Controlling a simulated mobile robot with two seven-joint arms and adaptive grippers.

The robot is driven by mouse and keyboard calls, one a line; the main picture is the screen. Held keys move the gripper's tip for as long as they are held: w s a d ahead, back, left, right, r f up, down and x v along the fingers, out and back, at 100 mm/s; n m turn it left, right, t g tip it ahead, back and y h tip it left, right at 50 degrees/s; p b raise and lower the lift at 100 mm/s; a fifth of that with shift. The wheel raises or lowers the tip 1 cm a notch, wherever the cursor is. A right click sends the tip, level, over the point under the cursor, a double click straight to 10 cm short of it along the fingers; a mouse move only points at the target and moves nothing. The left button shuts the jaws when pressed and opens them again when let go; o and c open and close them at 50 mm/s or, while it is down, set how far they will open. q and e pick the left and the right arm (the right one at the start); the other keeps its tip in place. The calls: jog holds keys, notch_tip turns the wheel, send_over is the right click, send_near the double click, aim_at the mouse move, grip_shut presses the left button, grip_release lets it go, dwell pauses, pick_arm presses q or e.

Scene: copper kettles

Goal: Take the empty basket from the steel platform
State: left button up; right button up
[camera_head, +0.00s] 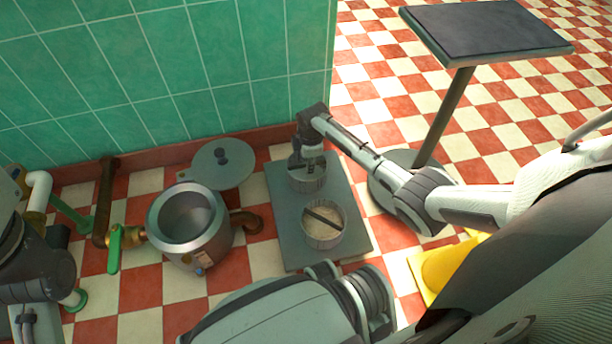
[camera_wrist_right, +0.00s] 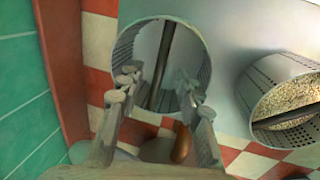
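The steel platform (camera_head: 283,236) lies on the floor and bears two perforated baskets. The empty basket (camera_head: 307,182) is at its back; in the right wrist view this basket (camera_wrist_right: 199,50) shows a bare interior with a dark bar (camera_wrist_right: 165,50) across its mouth. My right gripper (camera_head: 308,160) is at the empty basket's top. In the wrist view my right gripper (camera_wrist_right: 160,88) is open, one finger on each side of the bar, with gaps visible. The other basket (camera_head: 323,239) holds pale grain and also shows in the wrist view (camera_wrist_right: 262,94). My left gripper is not in view.
A metal kettle (camera_head: 166,240) with a green-handled valve (camera_head: 115,250) stands left of the platform, its round lid (camera_head: 222,163) behind. A green tiled wall (camera_head: 200,60) rises behind. A pedestal table (camera_head: 480,35) and yellow object (camera_head: 440,266) are right.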

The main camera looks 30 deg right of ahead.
jog(key=shift+w+f, duration=0.2)
jog(key=shift+f, duration=0.6)
jog(key=shift+c, duration=0.5)
grip_shut()
jog(key=shift+r, duration=0.1)
